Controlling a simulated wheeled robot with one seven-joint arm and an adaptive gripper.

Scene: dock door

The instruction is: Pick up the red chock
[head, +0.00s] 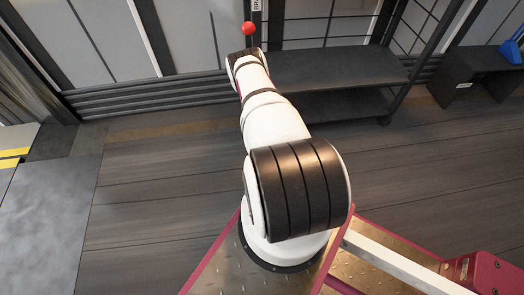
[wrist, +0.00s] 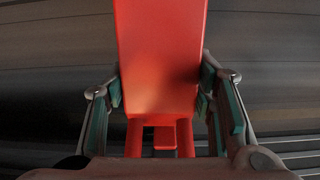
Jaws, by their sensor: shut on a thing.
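The red chock (wrist: 160,50) fills the middle of the wrist view, its broad face toward the camera and its slotted lower end close to my palm. My gripper (wrist: 161,92) is shut on it, with one finger pad against each side. The chock's far end runs out of the top of the view. Its height above the floor cannot be told. In the head view my arm reaches forward, and the gripper and the chock are hidden behind it.
A dark shelf unit (head: 345,70) stands just right of my arm's far end. A red ball-shaped knob (head: 248,28) shows by the door wall. A dark bench (head: 472,68) with a blue object (head: 513,48) stands at far right. The plank floor (head: 160,185) on the left is clear.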

